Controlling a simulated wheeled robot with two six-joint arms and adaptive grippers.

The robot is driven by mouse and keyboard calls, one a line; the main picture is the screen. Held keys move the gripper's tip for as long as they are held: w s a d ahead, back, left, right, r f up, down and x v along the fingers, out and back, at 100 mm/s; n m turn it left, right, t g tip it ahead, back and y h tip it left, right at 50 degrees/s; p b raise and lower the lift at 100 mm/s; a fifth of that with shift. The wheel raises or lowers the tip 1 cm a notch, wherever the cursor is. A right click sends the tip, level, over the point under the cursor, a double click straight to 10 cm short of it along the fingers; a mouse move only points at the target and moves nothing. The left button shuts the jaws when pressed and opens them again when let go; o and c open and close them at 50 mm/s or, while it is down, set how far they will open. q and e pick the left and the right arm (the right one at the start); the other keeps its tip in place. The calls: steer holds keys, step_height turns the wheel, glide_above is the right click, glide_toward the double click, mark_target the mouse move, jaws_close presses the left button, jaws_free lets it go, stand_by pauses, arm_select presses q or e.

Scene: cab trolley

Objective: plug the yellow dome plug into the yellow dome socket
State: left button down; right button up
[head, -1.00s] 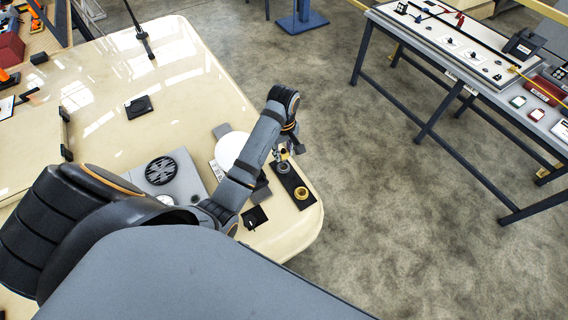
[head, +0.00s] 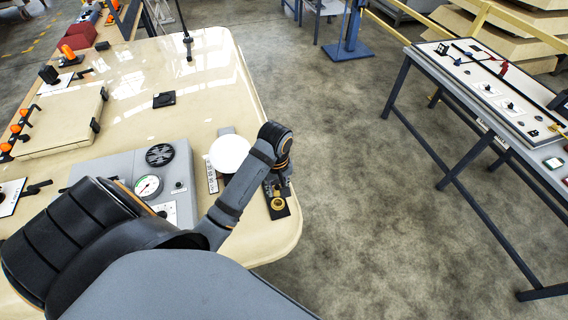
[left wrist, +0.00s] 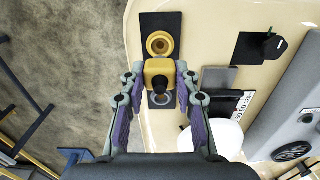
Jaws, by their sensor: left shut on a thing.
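My left gripper (left wrist: 160,88) is shut on the yellow dome plug (left wrist: 158,67), a yellow block with a dark round part facing the wrist camera. In the head view the gripper (head: 277,188) is low over the black strip (head: 285,212) at the table's right edge. The yellow dome socket (head: 278,204), a round yellow ring, sits on the strip's near end, just in front of the fingers. In the left wrist view the socket (left wrist: 160,43) shows beyond the plug, apart from it in the picture. The plug's underside is hidden. My right gripper is not in view.
A grey ring socket (left wrist: 160,99) shares the strip, partly behind the fingers. A white dome (head: 229,153) and a grey panel with a gauge (head: 148,187) stand left of the strip. A small black part (left wrist: 260,48) lies beside it. Floor lies right of the table.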

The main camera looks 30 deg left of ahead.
mark_target(277, 194)
arm_select(q)
steer(key=shift+a+f, duration=0.1)
steer(key=shift+a, duration=0.45)
steer(key=shift+d, duration=0.15)
steer(key=shift+d+f, duration=0.55)
steer(key=shift+f, duration=0.3)
steer(key=f, duration=0.2)
steer(key=shift+a+f, duration=0.3)
steer(key=shift+f, duration=0.45)
steer(key=shift+d+f, duration=0.1)
steer(key=shift+f, duration=0.1)
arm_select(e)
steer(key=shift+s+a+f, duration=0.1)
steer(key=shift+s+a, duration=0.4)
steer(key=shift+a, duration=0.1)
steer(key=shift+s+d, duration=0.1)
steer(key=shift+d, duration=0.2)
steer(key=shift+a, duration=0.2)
